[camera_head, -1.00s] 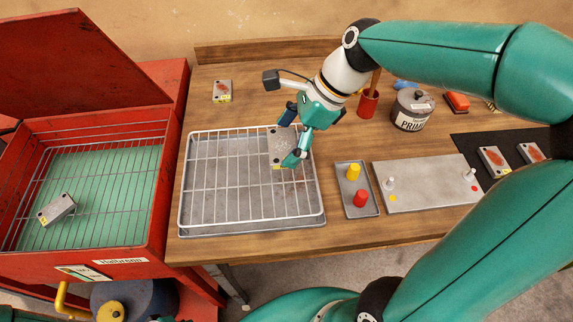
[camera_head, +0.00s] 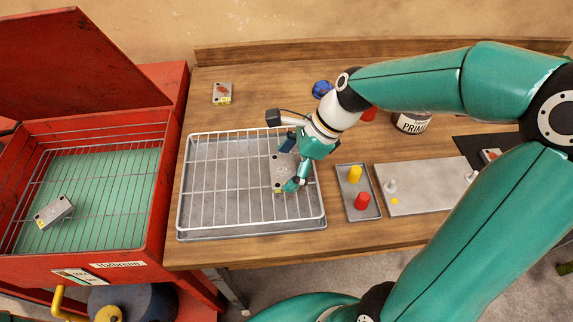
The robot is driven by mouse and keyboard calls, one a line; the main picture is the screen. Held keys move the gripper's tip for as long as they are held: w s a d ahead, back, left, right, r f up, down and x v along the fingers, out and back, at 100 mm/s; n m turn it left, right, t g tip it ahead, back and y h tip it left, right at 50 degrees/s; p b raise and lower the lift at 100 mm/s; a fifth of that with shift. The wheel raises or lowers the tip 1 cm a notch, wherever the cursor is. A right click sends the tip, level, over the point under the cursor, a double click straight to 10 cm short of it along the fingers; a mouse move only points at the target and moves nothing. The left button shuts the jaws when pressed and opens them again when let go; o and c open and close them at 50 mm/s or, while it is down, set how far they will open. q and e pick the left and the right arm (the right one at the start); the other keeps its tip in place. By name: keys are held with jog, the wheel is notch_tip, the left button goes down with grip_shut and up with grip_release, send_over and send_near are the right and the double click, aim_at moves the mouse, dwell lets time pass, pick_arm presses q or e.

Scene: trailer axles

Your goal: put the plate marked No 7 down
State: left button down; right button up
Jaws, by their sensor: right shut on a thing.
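My right gripper (camera_head: 290,164) reaches in from the right and is shut on a small grey plate (camera_head: 280,172) with a yellow tag at its near end. The plate is over the right part of the white wire rack (camera_head: 225,180), which sits on a grey metal tray (camera_head: 250,234) on the bench. I cannot tell whether the plate touches the wires. Its number is too small to read, and the fingers hide part of it. My left gripper is not in view.
Right of the rack stand a small tray (camera_head: 351,206) with yellow and red pegs, a pegged metal plate (camera_head: 425,190) and a primer can (camera_head: 411,123). The rack's left part is clear.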

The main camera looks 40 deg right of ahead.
jog(key=o, duration=1.4)
jog(key=p+v, duration=0.1)
jog(key=v, duration=1.1)
jog(key=shift+s+a, duration=0.1)
